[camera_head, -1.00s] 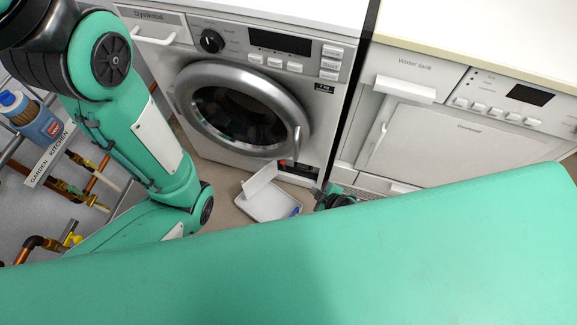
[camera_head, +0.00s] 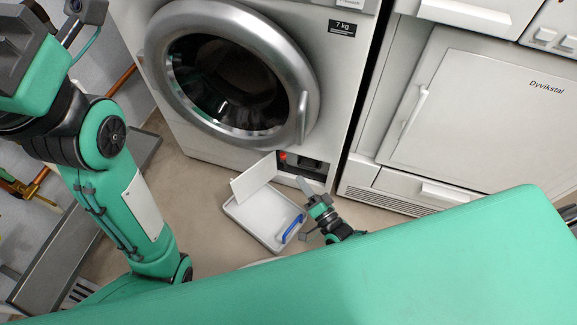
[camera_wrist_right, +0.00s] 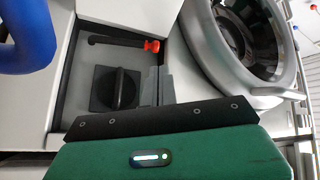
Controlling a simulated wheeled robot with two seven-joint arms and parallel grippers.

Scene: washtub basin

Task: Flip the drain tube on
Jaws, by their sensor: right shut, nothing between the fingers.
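The drain tube (camera_wrist_right: 118,41) is a short black tube with an orange-red cap. It lies sideways in the washing machine's open lower compartment, above a square black filter knob (camera_wrist_right: 115,88). In the head view only its red cap (camera_head: 283,157) shows clearly at the compartment's left. My right gripper (camera_head: 304,186) is in front of the opening. In the right wrist view its grey fingers (camera_wrist_right: 158,78) are shut and empty, and appear just below the cap and right of the knob. I cannot tell whether they touch anything. My left gripper is out of view.
A white tray (camera_head: 240,212) with a blue-handled item (camera_head: 292,228) lies on the floor before the machine, and a white flap (camera_head: 253,176) stands tilted at its back. The round door (camera_head: 303,115) is above. A second appliance (camera_head: 465,125) stands to the right.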

